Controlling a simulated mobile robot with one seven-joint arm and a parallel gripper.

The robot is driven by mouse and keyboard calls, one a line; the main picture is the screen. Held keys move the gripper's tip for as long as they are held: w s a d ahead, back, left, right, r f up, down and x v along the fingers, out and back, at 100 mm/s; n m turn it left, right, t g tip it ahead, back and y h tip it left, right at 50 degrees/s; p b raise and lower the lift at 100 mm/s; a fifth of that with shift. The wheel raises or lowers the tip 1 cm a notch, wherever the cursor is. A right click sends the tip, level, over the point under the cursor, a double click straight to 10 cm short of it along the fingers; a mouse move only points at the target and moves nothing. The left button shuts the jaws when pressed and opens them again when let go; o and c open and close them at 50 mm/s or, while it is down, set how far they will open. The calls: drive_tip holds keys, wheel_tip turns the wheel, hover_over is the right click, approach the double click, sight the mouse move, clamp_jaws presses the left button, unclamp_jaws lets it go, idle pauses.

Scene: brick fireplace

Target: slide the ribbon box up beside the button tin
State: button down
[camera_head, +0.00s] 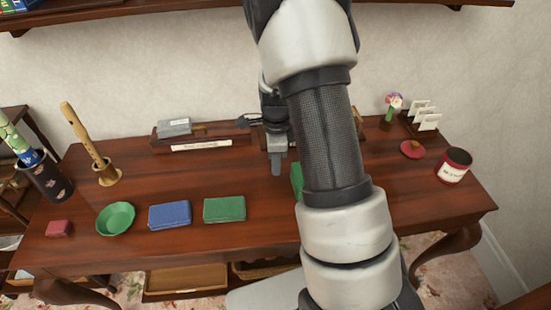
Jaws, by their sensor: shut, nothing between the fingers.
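My gripper (276,170) is shut and empty, pointing down over the middle of the table. A blue box (169,214) and a green box (224,208) lie flat near the front edge, side by side with a small gap. Another green thing (296,180) is mostly hidden behind my arm, just right of the gripper. A red tin (453,165) with a white label stands upright at the right end. The labels are too small to read, so I cannot tell which box is the ribbon box or whether the red tin is the button tin.
A green bowl (116,219) and small red block (59,228) are front left. A recorder stands in a holder (109,175). A labelled wooden tray (215,144) is at the back. A red disc (412,149), flower vase (386,123) and card rack (419,127) are back right.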

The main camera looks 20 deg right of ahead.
wheel_tip(320, 180, down, 4)
drive_tip(key=shift+f, duration=0.1)
drive_tip(key=d, duration=0.3)
drive_tip(key=shift+s+f, duration=0.25)
drive_tip(key=shift+s, duration=0.15)
drive_tip(key=shift+s+d, duration=0.1)
drive_tip(key=shift+d, duration=0.35)
drive_tip(key=s+d+b, duration=0.1)
drive_tip(key=s+d, duration=0.1)
drive_tip(key=d, duration=0.7)
drive_tip(key=s+d+b, duration=0.1)
drive_tip(key=s+d, duration=0.2)
drive_tip(key=d, duration=0.7)
drive_tip(key=s+d+b, duration=0.1)
drive_tip(key=s+d, duration=0.2)
drive_tip(key=d, duration=0.7)
drive_tip(key=shift+d+b, duration=0.2)
drive_tip(key=shift+b, duration=0.15)
drive_tip(key=shift+a, duration=0.15)
